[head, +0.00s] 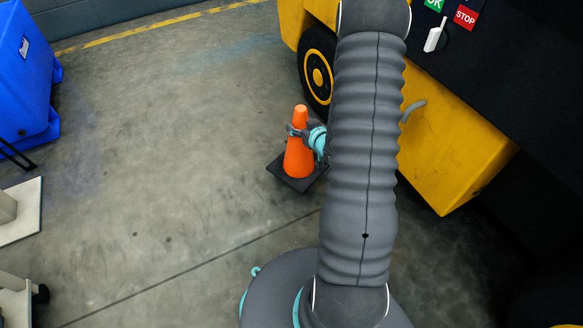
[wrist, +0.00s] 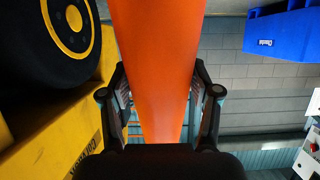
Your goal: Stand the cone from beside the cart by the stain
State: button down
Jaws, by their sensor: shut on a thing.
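An orange cone (head: 299,158) with a black square base stands upright beside the yellow cart (head: 455,165), near its front wheel. I cannot tell whether its base touches the floor. My gripper (head: 303,131) is shut on the cone's upper part. In the wrist view the orange cone (wrist: 156,45) fills the middle, with a finger of my gripper (wrist: 160,92) on each side. A faint bluish patch (head: 232,50) marks the floor towards the back; I cannot tell whether it is the stain. My arm hides part of the cart and floor.
A blue bin (head: 25,75) stands at the far left. Pale wheeled furniture (head: 18,212) is at the left edge. A yellow line (head: 150,28) runs along the back wall. The grey floor between the bin and the cone is open.

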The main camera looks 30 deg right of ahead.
jog(key=s+d, duration=0.2)
jog(key=d, duration=0.2)
jog(key=w+a+f+b, duration=0.1)
jog(key=w+a+f, duration=0.2)
jog(key=w+f, duration=0.7)
jog(key=shift+w+f, duration=0.35)
jog(key=shift+f, duration=0.05)
jog(key=shift+f+b, duration=0.1)
jog(key=shift+b, duration=0.2)
jog(key=shift+c, duration=1.2)
grip_release()
